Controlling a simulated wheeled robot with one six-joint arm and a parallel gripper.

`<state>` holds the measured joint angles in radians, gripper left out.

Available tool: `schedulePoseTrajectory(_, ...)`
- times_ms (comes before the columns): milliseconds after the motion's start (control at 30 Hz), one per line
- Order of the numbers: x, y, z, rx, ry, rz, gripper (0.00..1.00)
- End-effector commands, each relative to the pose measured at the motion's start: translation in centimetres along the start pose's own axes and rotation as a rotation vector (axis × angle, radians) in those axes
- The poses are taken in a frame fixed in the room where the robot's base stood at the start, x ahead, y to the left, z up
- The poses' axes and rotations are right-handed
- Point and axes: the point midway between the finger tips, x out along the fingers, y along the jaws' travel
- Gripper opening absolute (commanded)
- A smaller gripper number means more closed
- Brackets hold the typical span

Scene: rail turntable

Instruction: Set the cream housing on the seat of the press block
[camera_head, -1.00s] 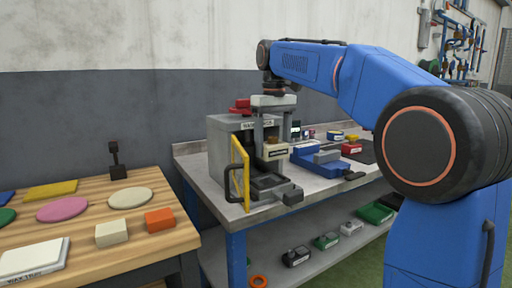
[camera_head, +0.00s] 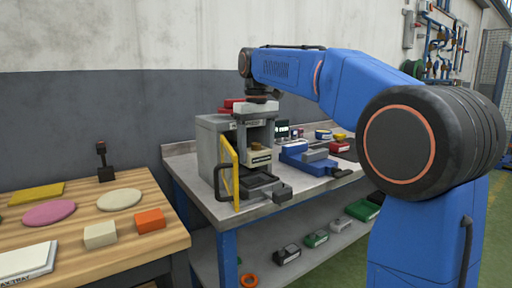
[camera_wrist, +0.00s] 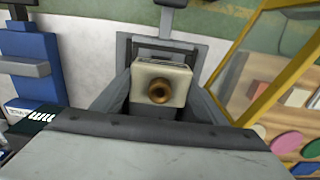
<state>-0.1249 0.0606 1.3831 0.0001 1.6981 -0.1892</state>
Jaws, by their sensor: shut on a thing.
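The cream housing (camera_head: 260,158) has a dark label on its side and a round brass fitting on top; the fitting faces the camera in the wrist view (camera_wrist: 177,75). My gripper (camera_head: 257,145) points straight down and is shut on the housing, with one finger on each side. The grey press block (camera_head: 208,146) stands on the grey bench. Its dark seat (camera_head: 262,181) is low at the front, below the housing. In the head view a small gap seems to show between them; the housing's underside is hidden in the wrist view.
A yellow guard frame (camera_head: 235,185) stands open on the press block's left side. A blue fixture (camera_head: 305,168) and several small parts lie to the right on the bench. A wooden table (camera_head: 150,182) with coloured discs and blocks is at the left.

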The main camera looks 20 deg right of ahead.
Motion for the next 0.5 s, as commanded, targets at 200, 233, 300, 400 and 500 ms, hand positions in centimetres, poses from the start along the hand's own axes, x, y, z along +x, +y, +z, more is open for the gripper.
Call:
schedulePoseTrajectory(200, 1.1, 0.0, 0.1, 0.0, 0.0, 0.0, 0.23)
schedulePoseTrajectory(233, 1.2, 0.0, 0.1, 0.0, 0.001, 0.0, 0.23)
schedulePoseTrajectory(300, 1.6, 0.0, 0.1, 0.0, 0.002, 0.0, 0.23)
schedulePoseTrajectory(400, 2.1, 0.0, 0.1, 0.0, 0.001, 0.0, 0.23)
schedulePoseTrajectory(500, 2.6, 0.0, 0.1, 0.0, 0.001, 0.0, 0.23)
